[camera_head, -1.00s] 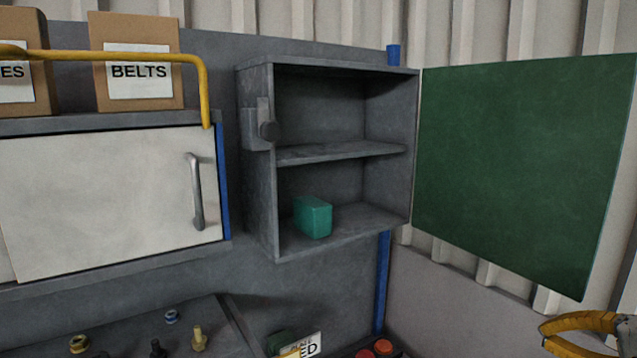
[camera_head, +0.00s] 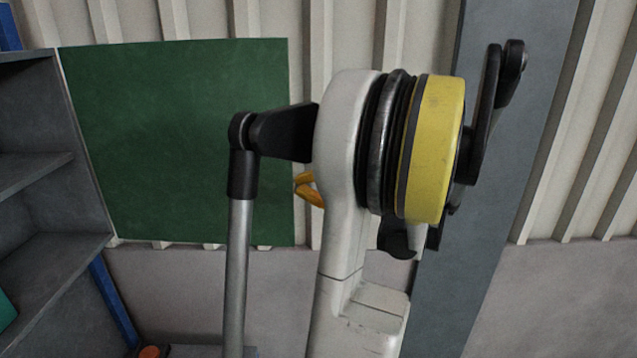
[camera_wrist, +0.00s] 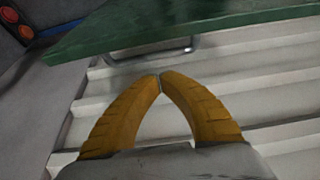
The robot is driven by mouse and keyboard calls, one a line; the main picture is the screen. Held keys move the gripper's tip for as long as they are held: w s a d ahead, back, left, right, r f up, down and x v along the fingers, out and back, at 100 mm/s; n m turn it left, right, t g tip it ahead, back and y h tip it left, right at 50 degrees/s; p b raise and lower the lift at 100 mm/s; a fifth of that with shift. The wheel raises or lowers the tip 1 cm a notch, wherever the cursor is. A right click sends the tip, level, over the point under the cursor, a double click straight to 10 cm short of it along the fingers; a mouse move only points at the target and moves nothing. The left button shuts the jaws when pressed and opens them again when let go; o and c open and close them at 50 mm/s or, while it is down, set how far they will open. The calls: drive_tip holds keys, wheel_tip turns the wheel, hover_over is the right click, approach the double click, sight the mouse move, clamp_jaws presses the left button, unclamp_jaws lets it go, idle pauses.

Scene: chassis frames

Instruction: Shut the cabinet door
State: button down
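The cabinet (camera_head: 45,140) is at the left edge of the head view, with its open shelves showing. Its green door (camera_head: 175,140) stands wide open to the right; the door's edge also crosses the top of the wrist view (camera_wrist: 170,30). A metal bar handle (camera_wrist: 150,54) shows just beyond the door's lower edge in the wrist view. My gripper (camera_wrist: 159,77) has its orange fingertips together with nothing between them, close to the handle; I cannot tell if they touch. In the head view my gripper (camera_head: 298,184) is beside the door's right edge, partly hidden by my arm.
A teal box (camera_head: 6,310) sits on the cabinet's lower shelf, mostly cut off. A blue post (camera_head: 113,300) stands below the cabinet. The ribbed wall (camera_head: 210,18) is close behind the door. A grey column (camera_head: 500,150) stands at the right. Red knobs (camera_wrist: 24,31) show in the wrist view.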

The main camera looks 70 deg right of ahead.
drive_tip(key=a, duration=0.1)
drive_tip(key=a+p, duration=0.1)
drive_tip(key=a, duration=0.1)
drive_tip(key=shift+w+a+p, duration=0.25)
drive_tip(key=shift+a+p, duration=0.05)
drive_tip(key=shift+a, duration=0.05)
drive_tip(key=shift+d, duration=0.1)
drive_tip(key=shift+a, duration=0.2)
